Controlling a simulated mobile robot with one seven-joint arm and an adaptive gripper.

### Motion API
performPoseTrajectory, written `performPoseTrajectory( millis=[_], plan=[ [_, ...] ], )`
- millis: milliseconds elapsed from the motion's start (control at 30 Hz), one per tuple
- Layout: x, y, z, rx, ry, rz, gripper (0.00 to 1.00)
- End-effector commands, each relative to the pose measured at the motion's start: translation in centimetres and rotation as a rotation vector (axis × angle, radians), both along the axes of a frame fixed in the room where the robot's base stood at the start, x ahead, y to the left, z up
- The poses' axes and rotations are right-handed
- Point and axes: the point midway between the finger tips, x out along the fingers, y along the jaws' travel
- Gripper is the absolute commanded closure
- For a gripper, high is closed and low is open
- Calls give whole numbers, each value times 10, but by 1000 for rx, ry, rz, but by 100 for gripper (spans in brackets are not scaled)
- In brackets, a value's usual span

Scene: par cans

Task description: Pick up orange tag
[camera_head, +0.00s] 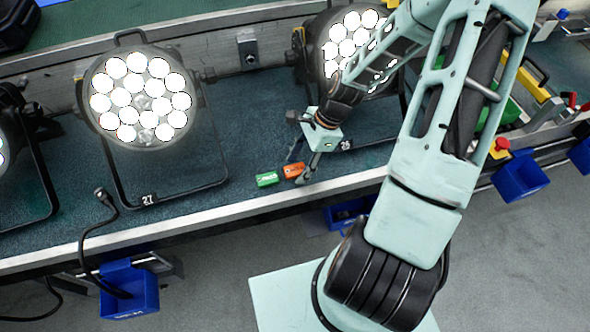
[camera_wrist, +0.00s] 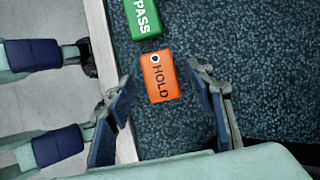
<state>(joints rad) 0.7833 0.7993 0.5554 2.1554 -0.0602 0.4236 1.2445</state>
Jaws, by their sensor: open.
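The orange tag (camera_wrist: 161,84), marked HOLD with a small hole at one end, lies flat on the dark speckled bench surface. It also shows in the head view (camera_head: 292,171), just left of my gripper's tip. In the wrist view my gripper (camera_wrist: 166,112) is open, with one finger on each side of the tag's line and nothing between the pads touching it. The gripper shows in the head view (camera_head: 306,170) close above the bench. A green tag (camera_wrist: 142,18) marked PASS lies beside the orange one, also seen in the head view (camera_head: 267,179).
The bench's pale front edge (camera_head: 215,217) runs close to the tags. A lit par can (camera_head: 141,98) numbered 27 stands to the left, and another (camera_head: 350,40) stands behind my arm. Blue bins (camera_head: 130,291) hang below the edge. Bare bench lies right of the tags.

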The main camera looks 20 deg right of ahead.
Motion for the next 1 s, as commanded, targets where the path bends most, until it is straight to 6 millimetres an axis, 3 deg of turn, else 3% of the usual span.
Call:
performPoseTrajectory(
  millis=[200, 567, 1000],
  plan=[
    [0, 0, -1, -1, -1, 0, 51],
    [0, 0, 0, 0, -1, -1, 88],
    [3, -1, 8, -1, -1, -1, 88]
  ],
)
